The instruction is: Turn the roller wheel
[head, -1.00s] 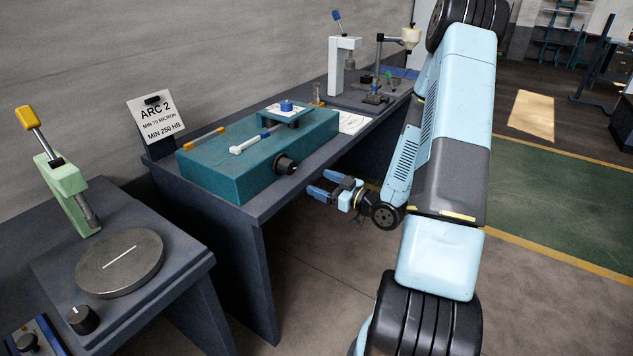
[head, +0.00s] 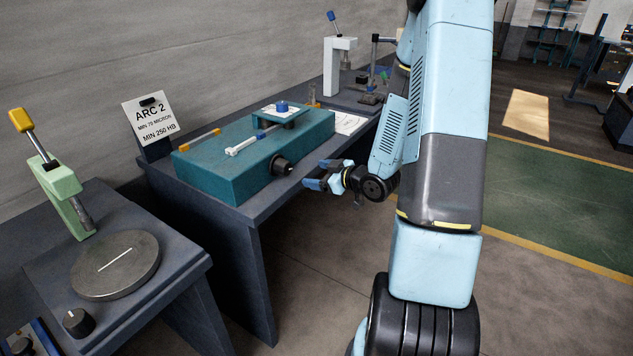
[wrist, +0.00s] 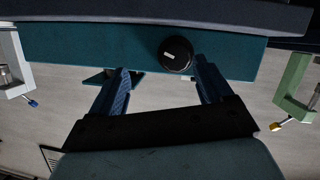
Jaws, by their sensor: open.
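The roller wheel appears to be the black round knob (head: 281,165) on the front face of the teal machine (head: 215,180). In the wrist view the knob (wrist: 175,54) shows a short white mark on its face. My gripper (head: 313,173) is open and empty, just right of the knob in the head view, with a gap between them. In the wrist view my gripper's two blue fingers (wrist: 161,80) point toward the machine's front. The knob shows between the finger lines, closer to the right finger. Nothing hides the knob.
The machine stands on a dark bench (head: 262,205) with a sign (head: 150,117) at its left. A white-handled lever (head: 246,145) and a blue knob (head: 282,106) are on its top. A green press (head: 62,190) and round plate (head: 116,265) stand at left. Open floor lies before the bench.

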